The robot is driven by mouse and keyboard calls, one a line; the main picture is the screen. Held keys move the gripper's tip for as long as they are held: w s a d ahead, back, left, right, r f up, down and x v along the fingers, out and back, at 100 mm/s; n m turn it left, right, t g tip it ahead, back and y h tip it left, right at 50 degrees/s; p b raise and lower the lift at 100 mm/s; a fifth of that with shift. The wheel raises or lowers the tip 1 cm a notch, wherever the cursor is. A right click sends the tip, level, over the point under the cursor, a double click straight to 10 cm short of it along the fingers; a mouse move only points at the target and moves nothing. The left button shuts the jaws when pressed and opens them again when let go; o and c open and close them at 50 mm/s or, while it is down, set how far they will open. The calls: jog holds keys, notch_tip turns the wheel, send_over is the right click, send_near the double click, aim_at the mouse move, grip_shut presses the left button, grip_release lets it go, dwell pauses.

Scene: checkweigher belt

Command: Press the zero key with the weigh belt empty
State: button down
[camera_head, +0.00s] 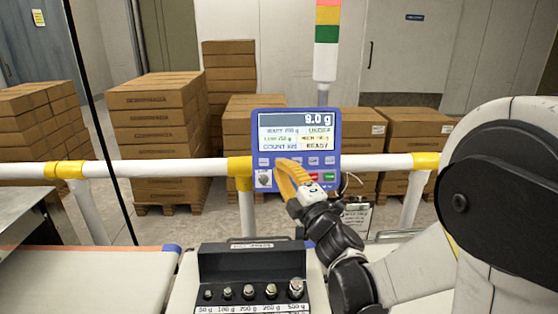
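The blue control panel (263,128) stands at the centre on the checkweigher. Its screen (296,131) shows what looks like 9.0 g on top and READY at the lower right. Small keys sit below the screen, with a red key (312,177) and a green key (329,177); their labels are too small to read, so I cannot pick out the zero key. My gripper (281,163), with orange fingers, is in front of the lower keys and hides some of them. Its fingers overlap, and contact cannot be told. A pale belt (90,283) at the lower left has nothing on its visible part.
A black weight box (250,262) with several metal weights stands in front of the panel. A white rail (140,168) with yellow joints runs behind. Stacked cartons (155,120) stand beyond it. A signal tower (327,40) rises behind the panel.

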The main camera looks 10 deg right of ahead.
aim_at(275, 154)
jog(key=shift+w+d+f+b, duration=0.3)
jog(key=shift+w+f+b, duration=0.1)
jog(key=shift+w, duration=1)
jog(key=shift+w+d+f+b, duration=0.3)
jog(key=shift+w+f, duration=0.15)
jog(key=shift+w, duration=0.95)
jog(key=shift+w+d+f+b, duration=0.3)
jog(key=shift+w+f, duration=0.1)
jog(key=shift+w, duration=1)
jog(key=shift+w, duration=0.15)
jog(key=shift+w+f, duration=0.1)
jog(key=shift+w, duration=0.15)
jog(key=shift+w+d+f+b, duration=0.1)
jog(key=shift+w+d+b, duration=0.05)
jog(key=shift+w+b, duration=0.25)
jog(key=shift+s, duration=0.1)
jog(key=shift+s+r, duration=0.2)
jog(key=shift+s, duration=0.5)
jog(key=shift+s+a+r+p, duration=0.2)
jog(key=shift+s+r, duration=0.05)
jog(key=shift+s, duration=0.55)
jog(key=shift+s+a+r+p, duration=0.2)
jog(key=shift+s+a+p, duration=0.05)
jog(key=shift+s, duration=0.55)
jog(key=shift+s+a+r+p, duration=0.2)
jog(key=shift+s+r, duration=0.05)
jog(key=shift+s, duration=0.55)
